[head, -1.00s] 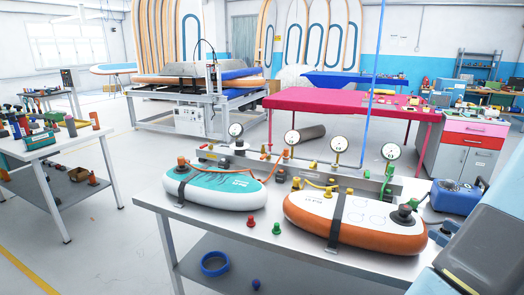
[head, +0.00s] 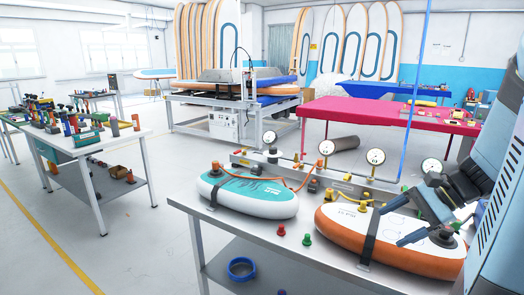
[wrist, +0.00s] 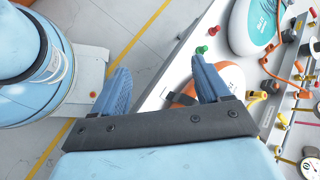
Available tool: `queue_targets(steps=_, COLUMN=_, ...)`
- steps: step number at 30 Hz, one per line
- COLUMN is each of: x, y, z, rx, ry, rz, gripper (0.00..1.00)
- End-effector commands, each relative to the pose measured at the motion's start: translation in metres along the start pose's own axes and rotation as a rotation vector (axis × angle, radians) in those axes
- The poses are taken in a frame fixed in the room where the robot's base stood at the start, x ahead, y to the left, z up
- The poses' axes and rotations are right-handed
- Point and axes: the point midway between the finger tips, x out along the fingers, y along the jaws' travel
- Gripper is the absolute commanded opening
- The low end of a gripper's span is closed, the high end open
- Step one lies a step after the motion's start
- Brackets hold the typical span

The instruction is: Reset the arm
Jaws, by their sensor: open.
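My gripper (head: 394,224) is at the right in the head view, above the right end of the orange-and-white board (head: 338,232). In the wrist view my gripper (wrist: 162,76) has its two blue fingers spread wide apart with nothing between the tips. An orange part of the board (wrist: 232,78) shows beside the right finger. My arm comes in from the right edge of the head view and hides part of the bench behind it. I cannot tell whether the fingers touch the board.
A teal-and-white board (head: 248,196) lies strapped on the metal bench (head: 228,232), with several gauges and valves behind. A red cap (head: 281,230) and a green cap (head: 307,240) stand in front. A tool table (head: 100,140) is at the left. Open floor lies between.

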Motion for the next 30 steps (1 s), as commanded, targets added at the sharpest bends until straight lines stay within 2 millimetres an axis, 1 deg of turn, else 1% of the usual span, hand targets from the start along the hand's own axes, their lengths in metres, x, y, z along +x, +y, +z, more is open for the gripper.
queue_targets(steps=1, x=0.003, y=-0.001, z=0.013, rx=-0.069, ry=0.029, rz=0.046, gripper=0.76)
queue_targets(steps=3, x=0.006, y=0.001, z=0.026, rx=-0.158, ry=0.069, rz=0.106, gripper=0.76)
queue_targets(steps=8, x=0.008, y=0.004, z=0.054, rx=-0.368, ry=0.169, rz=0.23, gripper=0.76)
queue_targets(steps=13, x=0.005, y=0.007, z=0.08, rx=-0.597, ry=0.282, rz=0.34, gripper=0.76)
queue_targets(steps=18, x=-0.003, y=0.008, z=0.104, rx=-0.832, ry=0.403, rz=0.424, gripper=0.76)
queue_targets(steps=24, x=-0.016, y=0.006, z=0.131, rx=-1.099, ry=0.549, rz=0.486, gripper=0.76)
queue_targets(steps=30, x=-0.026, y=0.004, z=0.148, rx=-1.271, ry=0.65, rz=0.511, gripper=0.76)
